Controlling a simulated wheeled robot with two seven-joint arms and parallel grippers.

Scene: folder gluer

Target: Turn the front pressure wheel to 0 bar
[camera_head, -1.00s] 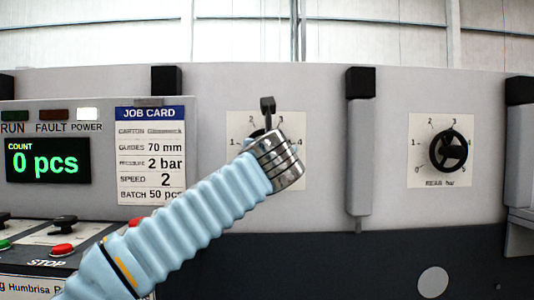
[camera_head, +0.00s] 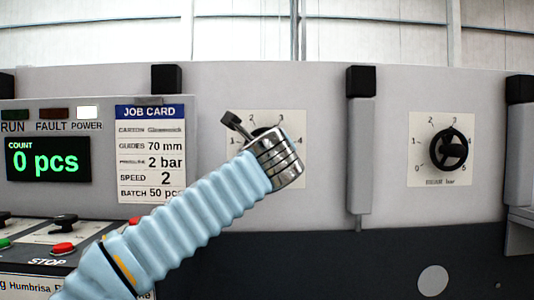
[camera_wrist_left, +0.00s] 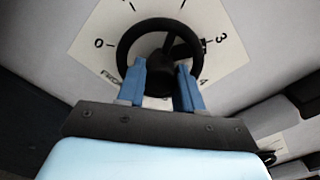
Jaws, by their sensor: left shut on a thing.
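The front pressure wheel (camera_wrist_left: 166,25) is a black ring with spokes on a white dial plate (camera_head: 291,122). In the head view my left wrist hides most of the wheel, and the digits 1, 2, 3 and 4 show around it. In the left wrist view the digits 0 and 3 show on either side of it. My left gripper (camera_wrist_left: 163,68) has its blue fingers over the lower part of the wheel, shut on it. I cannot tell what pressure the wheel is set to. My right gripper is not in view.
The rear pressure wheel (camera_head: 448,149) sits on its own dial to the right. A grey vertical bar (camera_head: 360,150) with a black top stands out between the dials. On the left are a job card (camera_head: 151,155), a count display (camera_head: 48,161) and a red stop button (camera_head: 62,249).

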